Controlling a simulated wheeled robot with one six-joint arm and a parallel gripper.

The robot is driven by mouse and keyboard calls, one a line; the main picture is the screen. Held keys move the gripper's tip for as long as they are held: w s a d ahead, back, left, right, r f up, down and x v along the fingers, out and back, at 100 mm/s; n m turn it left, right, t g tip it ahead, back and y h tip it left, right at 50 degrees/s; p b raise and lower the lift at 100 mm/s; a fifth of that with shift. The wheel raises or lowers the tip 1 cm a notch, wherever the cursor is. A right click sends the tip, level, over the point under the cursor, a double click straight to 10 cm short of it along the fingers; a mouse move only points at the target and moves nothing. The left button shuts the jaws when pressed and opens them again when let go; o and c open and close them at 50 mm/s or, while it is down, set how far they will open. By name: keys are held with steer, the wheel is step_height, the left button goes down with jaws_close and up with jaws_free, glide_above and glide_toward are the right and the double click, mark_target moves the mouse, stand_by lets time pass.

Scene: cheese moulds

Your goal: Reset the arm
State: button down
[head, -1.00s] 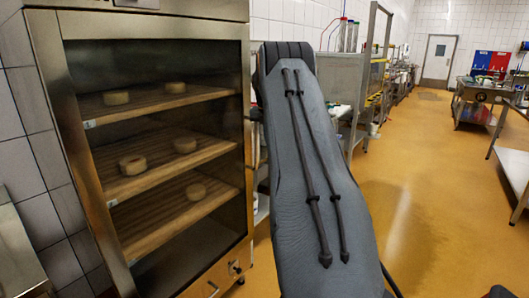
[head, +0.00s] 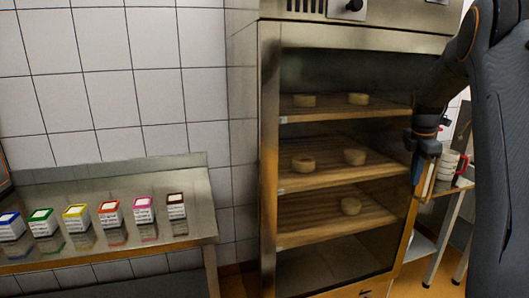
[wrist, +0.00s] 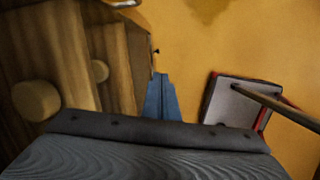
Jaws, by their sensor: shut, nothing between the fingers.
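My gripper (head: 419,170) hangs at the right front corner of the steel cabinet (head: 269,170), fingers pointing down. In the wrist view its blue fingers (wrist: 160,96) are together with nothing between them. My dark arm runs down the right edge of the head view. A cheese (wrist: 37,100) also shows at left in the wrist view.
A steel table (head: 200,199) at left carries a row of several coloured boxes (head: 109,213) against the tiled wall. A side table with a red-handled container (head: 450,165) stands right of the cabinet. Yellow floor (wrist: 215,45) shows in the wrist view.

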steer(key=s+a+f+m, duration=0.1)
steer(key=s+a+m, duration=0.2)
steer(key=a, duration=0.4)
steer(key=s+a+f+m, duration=0.2)
steer(key=s+a, duration=0.1)
steer(key=a, duration=0.4)
steer(key=s+a+f+m, duration=0.3)
steer(key=s+a+m, duration=0.3)
steer(key=s+a, duration=0.4)
steer(key=s+a+f+m+y, duration=0.1)
steer(key=s+a+f+m, duration=0.3)
steer(key=s, duration=1.1)
steer(key=a+m, duration=0.3)
steer(key=a, duration=0.3)
steer(key=shift+s+g+y, duration=0.3)
steer(key=shift+s+g, duration=0.05)
steer(key=shift+g, duration=0.05)
steer(key=shift+f, duration=0.1)
